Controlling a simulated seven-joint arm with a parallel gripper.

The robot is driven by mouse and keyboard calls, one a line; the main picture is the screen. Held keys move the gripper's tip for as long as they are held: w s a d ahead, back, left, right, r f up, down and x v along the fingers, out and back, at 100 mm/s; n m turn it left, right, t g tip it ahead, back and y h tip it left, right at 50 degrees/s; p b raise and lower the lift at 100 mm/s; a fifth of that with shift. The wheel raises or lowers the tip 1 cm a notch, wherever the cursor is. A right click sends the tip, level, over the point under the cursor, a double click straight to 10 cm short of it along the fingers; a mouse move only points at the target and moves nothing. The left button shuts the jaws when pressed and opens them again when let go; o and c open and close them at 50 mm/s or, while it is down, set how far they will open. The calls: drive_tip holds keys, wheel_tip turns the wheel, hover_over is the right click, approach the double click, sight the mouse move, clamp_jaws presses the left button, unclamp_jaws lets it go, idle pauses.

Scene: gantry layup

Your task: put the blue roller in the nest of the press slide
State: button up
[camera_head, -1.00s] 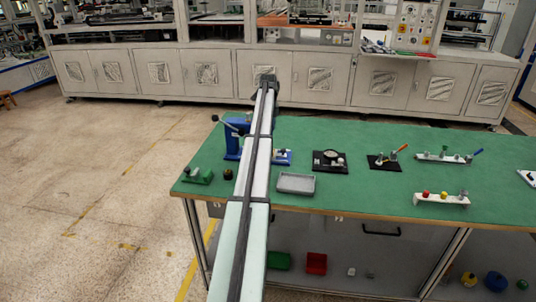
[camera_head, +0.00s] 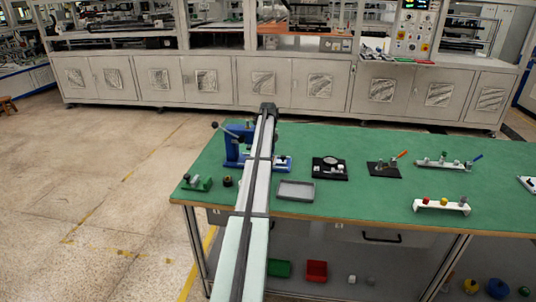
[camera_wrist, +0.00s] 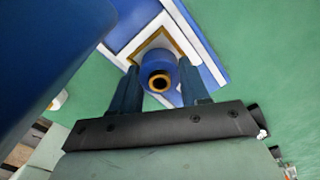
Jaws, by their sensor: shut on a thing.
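The blue roller (camera_wrist: 160,70) is between the two fingers of my gripper (camera_wrist: 159,88) in the wrist view. One end of it faces the camera, with a yellow ring round a dark hole. Behind it is the press slide's nest (camera_wrist: 143,42), a pale square with a gold-brown edge on a blue and white base. The roller overlaps the nest's lower part in the picture; I cannot tell whether they touch. In the head view the blue press (camera_head: 236,143) stands left of my arm and its slide (camera_head: 284,163) shows on the right. My arm hides the gripper and roller there.
A grey tray (camera_head: 295,191) lies in front of the slide. A black fixture (camera_head: 329,169) stands to its right. A green clamp (camera_head: 197,183) and a small dark round part (camera_head: 228,182) are at the front left. Bare green bench (camera_head: 350,205) lies right of the tray.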

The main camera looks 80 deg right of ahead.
drive_tip(key=shift+f, duration=0.55)
drive_tip(key=shift+f, duration=0.35)
drive_tip(key=shift+a+f, duration=0.15)
drive_tip(key=shift+f, duration=0.2)
drive_tip(key=o, duration=0.9)
drive_tip(key=shift+o, duration=0.8)
drive_tip(key=shift+a, duration=0.25)
wheel_tip(320, 180, up, 14)
drive_tip(key=shift+d+f, duration=0.25)
drive_tip(key=shift+d, duration=0.15)
